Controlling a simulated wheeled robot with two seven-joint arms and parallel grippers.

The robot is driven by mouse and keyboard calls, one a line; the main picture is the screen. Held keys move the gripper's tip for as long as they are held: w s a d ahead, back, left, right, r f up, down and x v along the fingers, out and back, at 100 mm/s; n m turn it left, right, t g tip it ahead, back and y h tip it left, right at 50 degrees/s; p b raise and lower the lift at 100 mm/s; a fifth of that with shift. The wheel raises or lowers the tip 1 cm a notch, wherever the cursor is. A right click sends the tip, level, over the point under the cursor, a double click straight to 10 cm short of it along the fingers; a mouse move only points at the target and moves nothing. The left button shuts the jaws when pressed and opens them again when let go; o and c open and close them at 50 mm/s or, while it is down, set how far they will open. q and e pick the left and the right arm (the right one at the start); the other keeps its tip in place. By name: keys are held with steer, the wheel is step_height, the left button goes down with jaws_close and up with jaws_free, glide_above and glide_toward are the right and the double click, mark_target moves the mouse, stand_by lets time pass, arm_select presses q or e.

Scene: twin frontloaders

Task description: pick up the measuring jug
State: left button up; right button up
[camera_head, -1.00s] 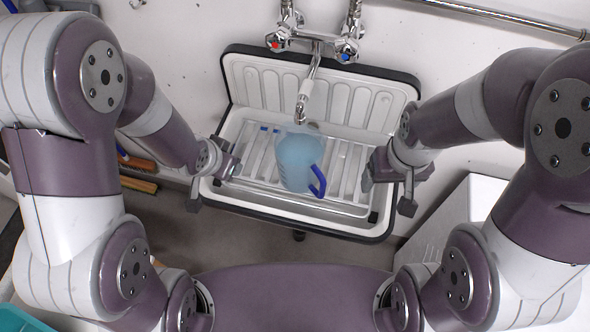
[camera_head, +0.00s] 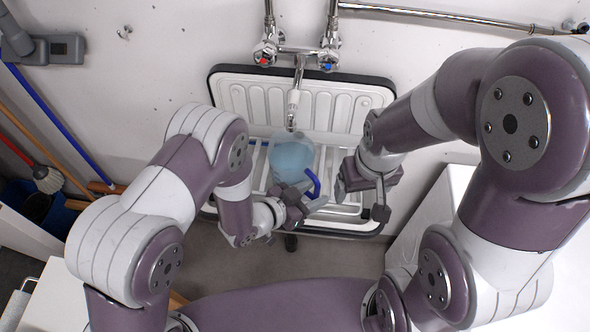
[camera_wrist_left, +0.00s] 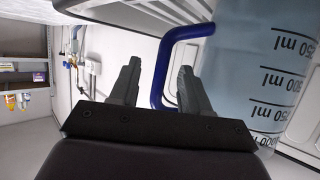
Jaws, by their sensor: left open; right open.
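The measuring jug (camera_head: 290,158), translucent light blue with a dark blue handle (camera_head: 314,183), stands upright in the white sink (camera_head: 345,102) below the tap. My left gripper (camera_head: 308,198) is open at the jug's front right, close to the handle. In the left wrist view the handle (camera_wrist_left: 160,75) shows between the two open fingers (camera_wrist_left: 158,82); whether it lies fully inside the jaws I cannot tell. The jug's printed scale (camera_wrist_left: 275,85) shows to the right there. My right gripper (camera_head: 360,198) is open and empty, right of the jug.
The tap (camera_head: 294,95) hangs just above the jug, with two valves on the wall behind. A white cabinet (camera_head: 425,215) stands right of the sink. Brooms and a blue bin (camera_head: 75,205) are at the left.

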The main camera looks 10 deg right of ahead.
arm_select(q)
steer(key=shift+x, duration=1.1)
steer(key=shift+a, duration=0.15)
jaws_close()
steer(key=shift+r, duration=0.15)
